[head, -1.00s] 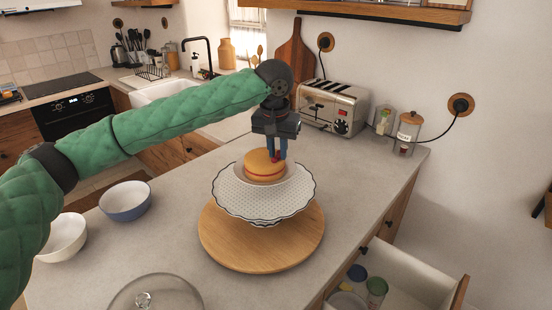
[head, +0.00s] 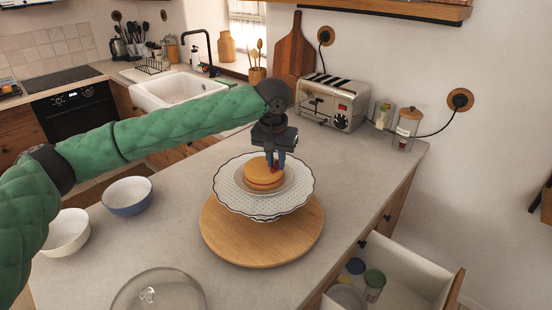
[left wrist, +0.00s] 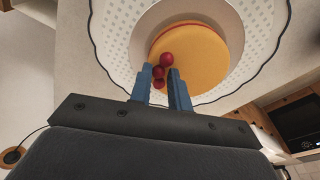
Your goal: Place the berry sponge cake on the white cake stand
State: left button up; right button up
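The berry sponge cake (head: 262,179) is a round golden cake with a red filling line and red berries on top. It sits upright over the middle of the white cake stand (head: 228,192), with a pale round disc around its base; whether that is a plate or the stand's centre I cannot tell. The stand has a dotted, scalloped, dark-edged rim. My left gripper (head: 275,167) points down over the cake. In the left wrist view its blue fingers (left wrist: 162,82) close on the berries of the cake (left wrist: 196,55). My right gripper is not in view.
The stand rests on a round wooden board (head: 250,248) on the grey counter. A glass lid (head: 160,292) is in front, two bowls (head: 127,197) at left. A toaster (head: 333,101) and jars (head: 408,127) stand behind. An open drawer (head: 415,280) juts out at right.

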pick_arm(q)
jog(key=o, duration=0.4)
jog(key=shift+r+b, duration=0.3)
jog(key=shift+r, duration=0.3)
jog(key=r+b, duration=0.1)
jog(key=r, duration=0.2)
jog(key=s+r, duration=0.1)
jog(key=r, duration=0.3)
jog(key=r+b, duration=0.1)
jog(key=r, duration=0.3)
jog(key=shift+s+a+b, duration=0.3)
jog(key=shift+s, duration=0.05)
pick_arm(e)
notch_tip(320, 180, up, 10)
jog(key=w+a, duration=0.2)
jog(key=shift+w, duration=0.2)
pick_arm(q)
jog(key=shift+f, duration=0.15)
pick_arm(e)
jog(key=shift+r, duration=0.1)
